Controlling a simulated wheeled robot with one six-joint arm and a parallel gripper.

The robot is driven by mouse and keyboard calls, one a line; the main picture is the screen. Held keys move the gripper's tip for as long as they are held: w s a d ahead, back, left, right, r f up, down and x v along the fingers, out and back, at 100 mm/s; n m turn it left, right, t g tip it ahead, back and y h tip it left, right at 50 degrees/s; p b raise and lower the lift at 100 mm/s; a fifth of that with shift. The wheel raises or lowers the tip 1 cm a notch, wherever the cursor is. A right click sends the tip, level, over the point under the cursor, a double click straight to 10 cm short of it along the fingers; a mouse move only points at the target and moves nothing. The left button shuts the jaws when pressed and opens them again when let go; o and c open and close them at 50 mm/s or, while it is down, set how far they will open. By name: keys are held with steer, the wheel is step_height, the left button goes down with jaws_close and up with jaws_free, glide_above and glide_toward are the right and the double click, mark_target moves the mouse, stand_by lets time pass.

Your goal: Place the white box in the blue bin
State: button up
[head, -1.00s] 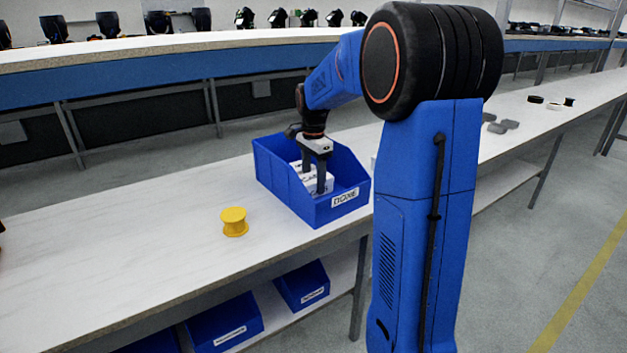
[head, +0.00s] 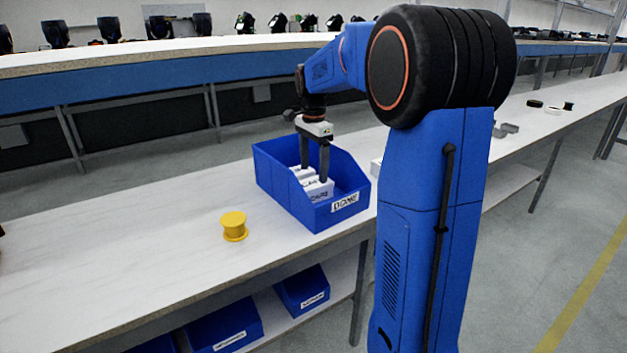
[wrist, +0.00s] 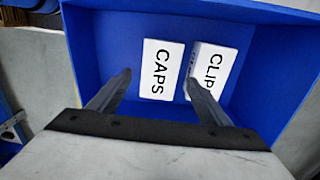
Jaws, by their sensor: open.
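The blue bin (head: 282,192) stands on the white table, with a label on its front. Two white boxes lie inside it. The CAPS box also shows in the head view (head: 319,189). My gripper (head: 314,174) is open above the boxes, its fingertips still within the bin's outline. In the wrist view its fingers (wrist: 158,84) are spread apart with nothing held between them.
A yellow spool (head: 234,226) sits on the table left of the bin. A pale object (head: 376,167) shows right of the bin, partly hidden by my arm. Grey parts (head: 505,129) lie farther right. More blue bins (head: 302,289) stand on the lower shelf.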

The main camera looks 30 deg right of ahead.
mark_target(314, 182)
step_height(314, 182, up, 6)
steer(key=shift+f, duration=0.1)
stand_by(0.7)
